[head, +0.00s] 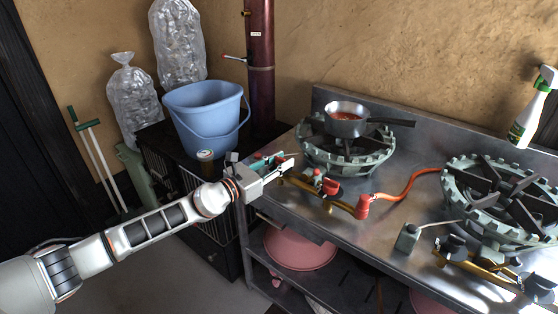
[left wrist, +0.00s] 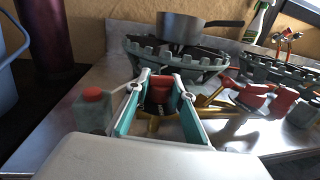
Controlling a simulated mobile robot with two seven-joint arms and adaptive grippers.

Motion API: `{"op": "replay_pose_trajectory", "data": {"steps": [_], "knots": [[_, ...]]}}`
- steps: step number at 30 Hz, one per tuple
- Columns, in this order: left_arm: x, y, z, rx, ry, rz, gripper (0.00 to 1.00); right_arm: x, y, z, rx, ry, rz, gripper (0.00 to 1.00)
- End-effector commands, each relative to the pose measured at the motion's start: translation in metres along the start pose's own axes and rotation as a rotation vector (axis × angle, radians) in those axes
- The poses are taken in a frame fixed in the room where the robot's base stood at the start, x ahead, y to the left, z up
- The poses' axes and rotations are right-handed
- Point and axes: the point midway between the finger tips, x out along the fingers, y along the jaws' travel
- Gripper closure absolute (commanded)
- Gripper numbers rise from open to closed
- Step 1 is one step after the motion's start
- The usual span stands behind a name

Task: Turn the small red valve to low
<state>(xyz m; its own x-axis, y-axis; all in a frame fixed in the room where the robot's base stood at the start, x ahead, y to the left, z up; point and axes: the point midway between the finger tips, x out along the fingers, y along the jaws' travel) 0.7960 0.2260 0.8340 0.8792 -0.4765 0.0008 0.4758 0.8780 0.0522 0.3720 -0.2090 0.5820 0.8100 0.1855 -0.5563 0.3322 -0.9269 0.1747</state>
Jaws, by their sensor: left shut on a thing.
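My left gripper (head: 286,163) is at the left end of the stove's front, its fingers shut around a red valve handle. In the left wrist view, this red valve (left wrist: 161,85), with a dark front, sits between the two teal-lined fingers of my left gripper (left wrist: 160,88), above a brass pipe. In the head view the fingers mostly hide it. Two larger red valve knobs (head: 330,187) (head: 362,206) stand to its right on the brass pipe. A small grey block with a red cap (left wrist: 92,95) stands left of the fingers. I cannot read any setting marks. My right gripper is not in view.
A saucepan (head: 345,122) sits on the left green burner (head: 318,155). An orange hose (head: 407,184) runs toward the right burner (head: 505,200). A spray bottle (head: 530,115) stands at far right.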

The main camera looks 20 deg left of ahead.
Motion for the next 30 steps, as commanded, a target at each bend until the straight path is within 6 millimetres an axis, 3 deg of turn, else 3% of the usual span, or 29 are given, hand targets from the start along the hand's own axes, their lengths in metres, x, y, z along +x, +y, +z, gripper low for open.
{"op": "replay_pose_trajectory", "data": {"steps": [1, 4, 9, 19, 30], "knots": [[0.001, -0.002, 0.011, -0.001, -0.005, 0.013, 0.98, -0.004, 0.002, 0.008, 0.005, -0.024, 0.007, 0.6], [0.001, -0.003, 0.013, 0.0, -0.004, 0.049, 0.98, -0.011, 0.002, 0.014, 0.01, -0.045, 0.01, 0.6], [0.001, -0.003, 0.012, 0.0, 0.003, 0.126, 0.98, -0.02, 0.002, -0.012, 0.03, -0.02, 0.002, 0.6], [0.001, -0.004, 0.006, -0.004, 0.017, 0.297, 0.98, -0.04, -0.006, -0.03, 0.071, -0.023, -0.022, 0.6], [0.001, -0.005, 0.0, -0.003, 0.03, 0.485, 0.98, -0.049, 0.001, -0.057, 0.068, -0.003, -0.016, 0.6]]}}
